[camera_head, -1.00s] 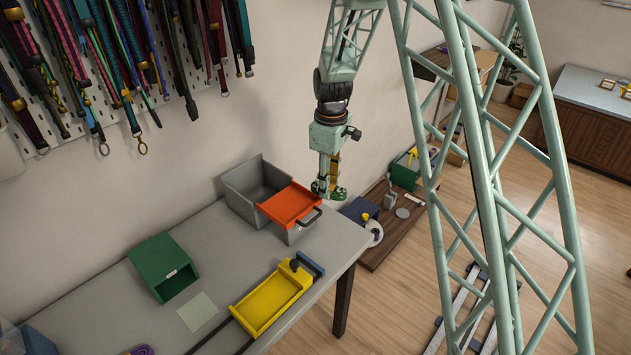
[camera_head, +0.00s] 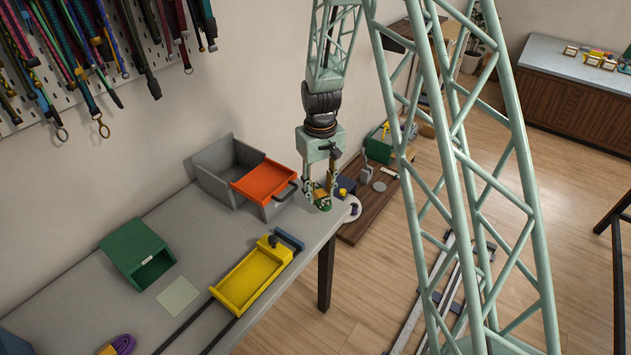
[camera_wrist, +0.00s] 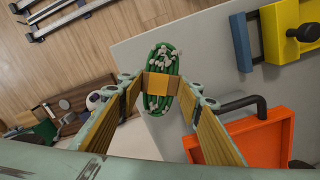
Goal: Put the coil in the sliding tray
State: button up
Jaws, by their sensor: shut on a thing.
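My gripper (camera_head: 320,196) is shut on a green coil (camera_wrist: 153,103), which has a tan band (camera_wrist: 162,84) round its middle and pale flecks. The coil hangs between the two fingers at the right end of the table, right of the orange tray. It also shows small in the head view (camera_head: 323,204); I cannot tell its exact height above the table. A yellow tray (camera_head: 246,283) with a black knob sits on dark rails along the table's front. It is empty, left of and nearer than my gripper. Part of it shows in the wrist view (camera_wrist: 281,32).
An orange tray (camera_head: 264,181) with a dark handle sits over a grey box (camera_head: 214,169) close to my gripper. A green bin (camera_head: 137,250), a pale square (camera_head: 178,296) and a purple coil (camera_head: 122,344) lie farther left. Straps hang on the wall.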

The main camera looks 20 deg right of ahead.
aim_at(321, 198)
jog(key=shift+s+f+m+b, duration=0.2)
jog(key=shift+s+f+m, duration=0.3)
jog(key=shift+f, duration=0.25)
jog(key=shift+s+f+m+b, duration=0.15)
jog(key=shift+s+f+m, duration=0.3)
jog(key=shift+f, duration=0.3)
jog(key=shift+w, duration=0.1)
